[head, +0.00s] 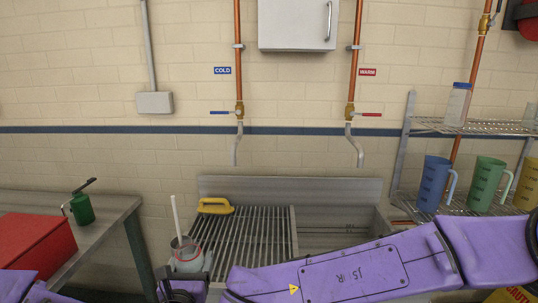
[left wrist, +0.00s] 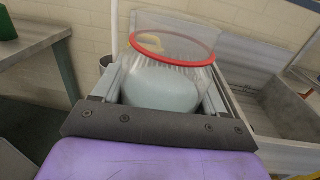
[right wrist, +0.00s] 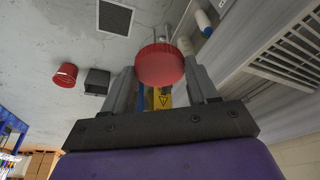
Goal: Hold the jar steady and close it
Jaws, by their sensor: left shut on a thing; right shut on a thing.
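The jar (left wrist: 160,88) is clear, with pale contents and a red ring near its top. It stands between the fingers of my left gripper (left wrist: 160,96), which is shut on it. The jar also shows low in the head view (head: 188,262), and no lid is on it. My right gripper (right wrist: 162,84) is shut on a round red lid (right wrist: 160,65) with a ridged edge. In the head view my right arm crosses the lower right, and its gripper is not clearly visible. The gap between lid and jar cannot be told.
A white rod (head: 175,214) stands close behind the jar. A slatted rack (head: 255,232) with a yellow-handled brush (head: 215,206) and a sink basin (head: 335,232) lie beyond. A red box (head: 35,240) and green can (head: 82,208) are on the left table. Jugs (head: 434,184) stand on the right shelf.

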